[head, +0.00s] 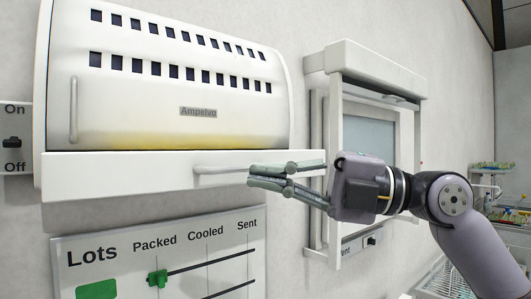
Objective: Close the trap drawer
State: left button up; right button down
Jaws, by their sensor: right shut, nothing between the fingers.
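The white trap drawer (120,175) sits under the rounded white Ampelvo housing (150,110) on the wall. Its front face sticks out below the housing; I cannot tell how far it is pulled out. A pale bar handle (212,169) runs along the right part of the drawer front. My right gripper (252,177) is shut and empty, its fingers pointing left. It overlaps the right end of the drawer front and handle in the picture; I cannot tell whether it touches them. My left gripper is out of view.
A Lots board (200,270) with a green slider (157,278) hangs below the drawer. A white wall hatch (380,65) stands behind my right gripper. An On/Off switch (12,142) is at the far left. Racks with trays (492,167) stand at the right.

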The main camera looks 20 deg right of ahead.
jog(key=shift+w+a, duration=0.15)
jog(key=shift+w, duration=0.3)
jog(key=shift+r, duration=0.1)
jog(key=w+a, duration=0.1)
jog(key=w, duration=0.2)
jog(key=w+a+p, duration=0.1)
jog(key=w, duration=0.3)
jog(key=w+a+p, duration=0.1)
jog(key=w+a, duration=0.1)
jog(key=w, duration=0.2)
jog(key=shift+s+d, duration=0.1)
